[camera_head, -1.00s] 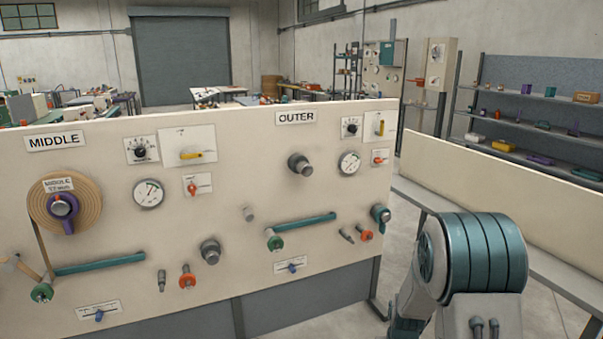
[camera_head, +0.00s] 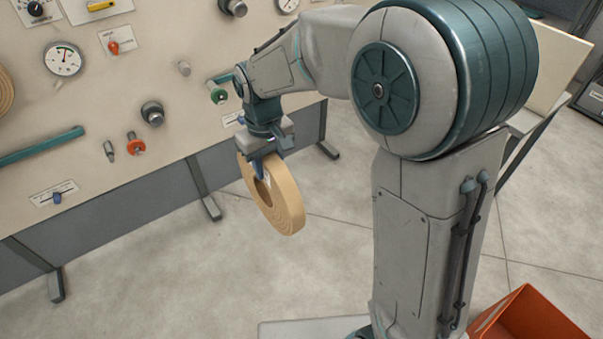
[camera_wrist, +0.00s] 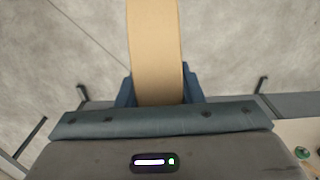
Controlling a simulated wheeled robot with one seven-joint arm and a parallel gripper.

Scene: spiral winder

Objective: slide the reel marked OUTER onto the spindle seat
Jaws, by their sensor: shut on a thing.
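A tan wound reel (camera_head: 285,205) hangs tilted below my gripper (camera_head: 260,165), held clear of the floor in front of the panel. In the wrist view the reel (camera_wrist: 155,45) stands edge-on between the two blue fingers of my gripper (camera_wrist: 158,90), which are shut on its rim. A pale patch shows near the reel's hole, but no marking can be read. The grey spindle seat (camera_head: 234,6) shows at the top edge of the head view, up and left of my gripper and apart from the reel. The OUTER sign is out of view.
Panel feet (camera_head: 207,205) stand out onto the floor. An orange bin (camera_head: 530,318) sits at lower right. Open floor lies below the reel.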

